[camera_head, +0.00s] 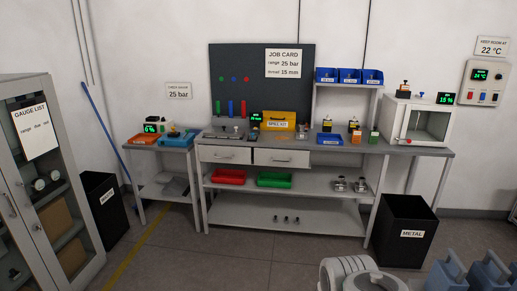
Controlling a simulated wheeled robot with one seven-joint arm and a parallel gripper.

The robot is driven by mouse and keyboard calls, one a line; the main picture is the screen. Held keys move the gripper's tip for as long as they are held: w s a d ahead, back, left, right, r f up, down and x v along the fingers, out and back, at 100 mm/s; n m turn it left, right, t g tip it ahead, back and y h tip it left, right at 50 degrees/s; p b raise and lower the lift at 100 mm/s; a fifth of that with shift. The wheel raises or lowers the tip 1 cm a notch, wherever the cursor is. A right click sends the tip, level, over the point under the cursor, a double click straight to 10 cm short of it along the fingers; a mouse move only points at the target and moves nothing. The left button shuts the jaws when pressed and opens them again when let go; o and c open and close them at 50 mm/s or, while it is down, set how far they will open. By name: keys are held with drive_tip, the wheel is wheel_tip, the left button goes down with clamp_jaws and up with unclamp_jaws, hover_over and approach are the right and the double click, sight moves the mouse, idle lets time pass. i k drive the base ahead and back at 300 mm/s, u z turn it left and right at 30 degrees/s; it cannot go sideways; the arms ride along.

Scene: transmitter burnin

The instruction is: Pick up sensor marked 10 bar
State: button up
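Several small sensor-like devices stand on the workbench (400,150). A black-and-yellow device (326,125) is right of centre, and another dark device (353,125) stands near the blue bins. A yellow-and-black device (357,136) and a green-and-orange device (373,136) stand by the white chamber. One more device (405,87) sits on top of the chamber. Their markings are too small to read, so I cannot tell which is marked 10 bar. A white rounded part, likely of my arm, shows at the bottom centre-right.
A white chamber (394,121) stands at the bench's right end. A blue tray (329,139) and yellow spill kit (278,121) are on the bench. Black bins (402,232) (100,207) flank it. A glass cabinet (38,196) is left; blue jugs (487,272) are lower right. Floor in front is clear.

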sight(302, 134)
drive_tip(key=u, duration=0.1)
drive_tip(key=i, duration=3.9)
drive_tip(key=u, duration=0.05)
